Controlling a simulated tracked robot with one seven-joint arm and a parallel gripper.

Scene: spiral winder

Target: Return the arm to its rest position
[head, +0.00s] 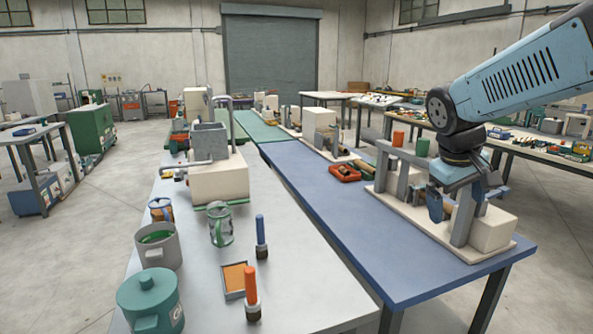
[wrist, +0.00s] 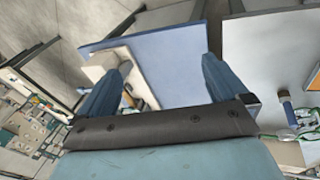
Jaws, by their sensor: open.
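My gripper (head: 437,203) hangs from my blue arm at the right of the head view, pointing down in front of the spiral winder. The winder (head: 490,226) is a cream base with grey uprights and a cream block, standing on the blue table (head: 413,278). In the wrist view my gripper's two blue fingers (wrist: 158,85) are spread wide apart with nothing held between them. Part of the winder's base (wrist: 118,66) shows between and beyond the fingers. My arm hides part of the winder in the head view, and I cannot tell whether the gripper touches it.
A grey-white table (head: 290,285) in front holds a teal lidded pot (head: 150,300), a grey pot (head: 158,250), a glass mug (head: 221,228), two upright handled tools and a cream machine (head: 220,183). The blue table's near-left surface is clear.

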